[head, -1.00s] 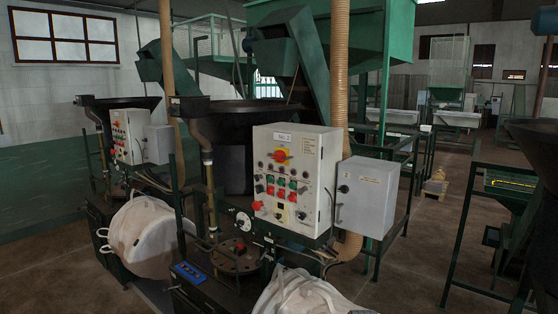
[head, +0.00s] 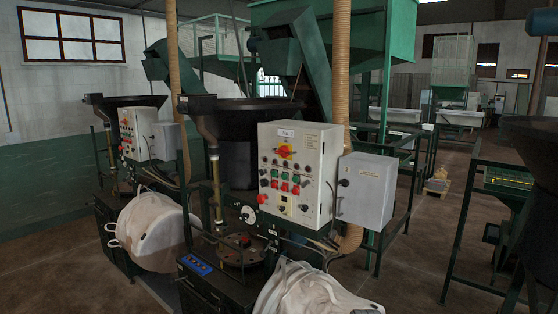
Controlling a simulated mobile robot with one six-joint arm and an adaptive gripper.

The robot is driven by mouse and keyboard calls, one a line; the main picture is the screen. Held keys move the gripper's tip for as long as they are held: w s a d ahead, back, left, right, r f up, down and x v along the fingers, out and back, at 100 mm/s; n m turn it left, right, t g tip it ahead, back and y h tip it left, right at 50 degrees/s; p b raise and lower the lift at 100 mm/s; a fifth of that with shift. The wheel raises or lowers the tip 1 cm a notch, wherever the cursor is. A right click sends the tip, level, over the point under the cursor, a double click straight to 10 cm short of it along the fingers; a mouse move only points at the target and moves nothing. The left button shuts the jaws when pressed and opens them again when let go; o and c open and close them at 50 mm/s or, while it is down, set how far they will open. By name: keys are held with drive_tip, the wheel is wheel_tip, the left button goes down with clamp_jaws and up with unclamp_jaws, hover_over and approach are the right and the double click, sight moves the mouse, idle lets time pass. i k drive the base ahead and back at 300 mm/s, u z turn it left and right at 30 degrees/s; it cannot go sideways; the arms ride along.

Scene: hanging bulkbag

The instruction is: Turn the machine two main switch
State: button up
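The near control panel (head: 296,170) is a pale upright box with a small label (head: 285,134) at its top; the label seems to end in a 2 but is small. Below the label is a red rotary switch on a yellow plate (head: 285,152), which looks like the main switch. Its exact handle angle is too small to tell. Rows of green and red buttons (head: 284,182) and dark knobs sit lower on the panel. A red round knob (head: 262,198) sits at its lower left edge. My gripper is not in view.
A second, similar panel (head: 134,134) stands farther left. A grey box (head: 365,190) is beside the near panel. White bulk bags (head: 152,230) and a black machine base with a blue plate (head: 195,265) stand in front. Open floor (head: 410,270) lies at right, before a green frame.

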sight(284, 151)
drive_tip(key=k, duration=1.15)
drive_tip(key=u, duration=0.55)
drive_tip(key=i, duration=0.85)
drive_tip(key=u, duration=0.6)
drive_tip(key=i, duration=0.7)
drive_tip(key=z, duration=0.6)
drive_tip(key=i, duration=0.6)
drive_tip(key=z, duration=0.55)
